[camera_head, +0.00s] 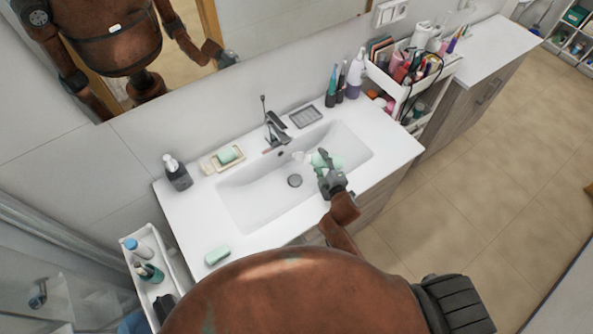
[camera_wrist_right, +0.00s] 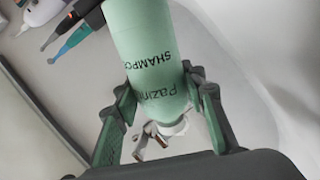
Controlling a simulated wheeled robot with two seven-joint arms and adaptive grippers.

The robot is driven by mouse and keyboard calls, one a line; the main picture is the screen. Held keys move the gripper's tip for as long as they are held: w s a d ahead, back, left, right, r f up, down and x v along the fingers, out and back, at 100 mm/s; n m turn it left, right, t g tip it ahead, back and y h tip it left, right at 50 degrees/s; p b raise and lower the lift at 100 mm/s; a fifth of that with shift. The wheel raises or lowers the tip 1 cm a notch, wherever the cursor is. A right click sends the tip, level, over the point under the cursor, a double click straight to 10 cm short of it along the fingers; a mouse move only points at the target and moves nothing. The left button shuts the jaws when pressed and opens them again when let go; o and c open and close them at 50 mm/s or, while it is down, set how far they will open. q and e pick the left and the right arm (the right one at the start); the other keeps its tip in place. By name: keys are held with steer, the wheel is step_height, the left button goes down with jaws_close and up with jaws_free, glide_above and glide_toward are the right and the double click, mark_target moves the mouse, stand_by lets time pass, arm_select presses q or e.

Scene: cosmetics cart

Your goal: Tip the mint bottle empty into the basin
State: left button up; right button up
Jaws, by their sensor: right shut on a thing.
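The mint bottle (camera_head: 327,160) is in my right gripper (camera_head: 323,170), over the right part of the white basin (camera_head: 244,194). It lies tilted well over, its white end toward the tap. The right wrist view shows the bottle (camera_wrist_right: 150,45) with dark lettering between the two green-padded fingers of my right gripper (camera_wrist_right: 160,100), which are shut on it. A white end piece shows below the fingers there. I cannot tell whether anything flows out. My left gripper is not in view.
The tap (camera_head: 276,131) stands behind the basin, with a drain (camera_head: 294,181) in its floor. A dark soap dispenser (camera_head: 177,172), a green soap bar (camera_head: 217,255) and several upright bottles (camera_head: 355,75) stand around the rim. A loaded cart (camera_head: 412,75) is at right.

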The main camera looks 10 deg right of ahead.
steer(key=shift+f+n, duration=0.25)
steer(key=shift+n, duration=0.05)
steer(key=shift+w+a+n+h, duration=0.1)
steer(key=shift+a+n+h, duration=0.2)
steer(key=shift+a+h, duration=0.15)
steer(key=shift+a+f+n, duration=0.2)
steer(key=shift+a+n, duration=0.1)
steer(key=shift+a, duration=0.05)
steer(key=shift+r+n+h+p, duration=0.4)
steer(key=shift+r+p, duration=0.2)
steer(key=shift+p, duration=0.1)
steer(key=shift+n, duration=0.4)
steer(key=shift+a+r+n+h+p, duration=0.2)
steer(key=shift+r+n+h+p, duration=0.4)
steer(key=shift+n+h+p, duration=0.25)
steer(key=shift+a+r+n+p, duration=0.1)
steer(key=shift+r+n+p, duration=0.1)
steer(key=shift+n+p, duration=0.1)
